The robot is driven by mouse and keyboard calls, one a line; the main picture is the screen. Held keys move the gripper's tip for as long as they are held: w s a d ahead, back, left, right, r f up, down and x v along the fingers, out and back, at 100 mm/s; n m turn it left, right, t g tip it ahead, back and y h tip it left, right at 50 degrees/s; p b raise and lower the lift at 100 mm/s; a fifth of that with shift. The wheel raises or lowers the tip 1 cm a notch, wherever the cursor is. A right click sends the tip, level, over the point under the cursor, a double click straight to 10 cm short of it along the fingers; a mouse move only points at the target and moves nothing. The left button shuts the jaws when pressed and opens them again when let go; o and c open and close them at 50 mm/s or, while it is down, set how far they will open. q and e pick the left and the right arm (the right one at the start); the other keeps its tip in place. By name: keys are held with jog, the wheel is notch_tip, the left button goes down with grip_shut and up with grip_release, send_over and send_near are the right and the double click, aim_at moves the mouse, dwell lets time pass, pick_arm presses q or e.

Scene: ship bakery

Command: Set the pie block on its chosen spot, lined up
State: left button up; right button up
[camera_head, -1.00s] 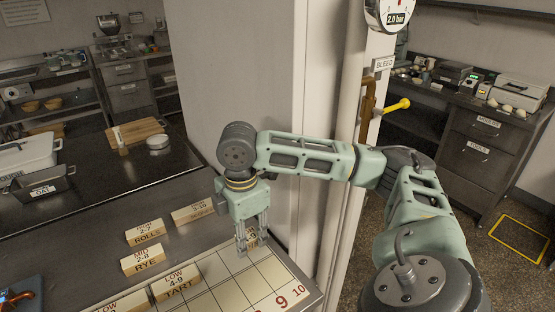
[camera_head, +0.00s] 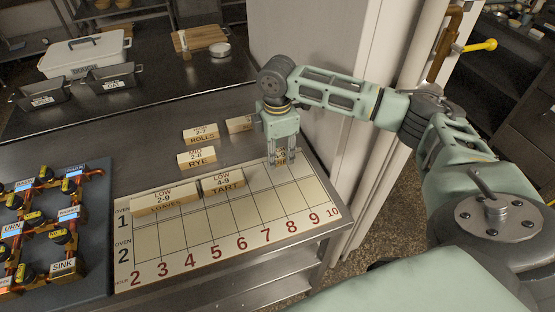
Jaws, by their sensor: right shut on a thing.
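My right gripper (camera_head: 281,161) points down at the far right part of the oven board (camera_head: 228,225). It is shut on a small wooden block (camera_head: 281,153), mostly hidden between the fingers, so its label cannot be read fully. The block is at or just above the board's back edge; I cannot tell whether it touches. The board has rows for oven 1 and oven 2 and numbered columns. The LOAVES block (camera_head: 165,198) and TART block (camera_head: 222,184) lie side by side along its back row, left of my gripper. My left gripper is not in view.
Behind the board are the RYE block (camera_head: 196,159), the ROLLS block (camera_head: 201,134) and another block (camera_head: 239,124) partly hidden by my right gripper. A blue panel with valves (camera_head: 60,225) lies at left. A white wall column (camera_head: 310,110) stands close behind my right arm.

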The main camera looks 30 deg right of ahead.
aim_at(277, 162)
notch_tip(277, 162, down, 3)
jog(key=shift+f+p, duration=0.15)
jog(key=shift+p, duration=0.35)
jog(key=shift+f, duration=0.35)
jog(key=shift+f, duration=0.1)
jog(key=o, duration=1.1)
notch_tip(277, 162, up, 12)
jog(key=shift+r+b, duration=0.15)
jog(key=shift+b, duration=1)
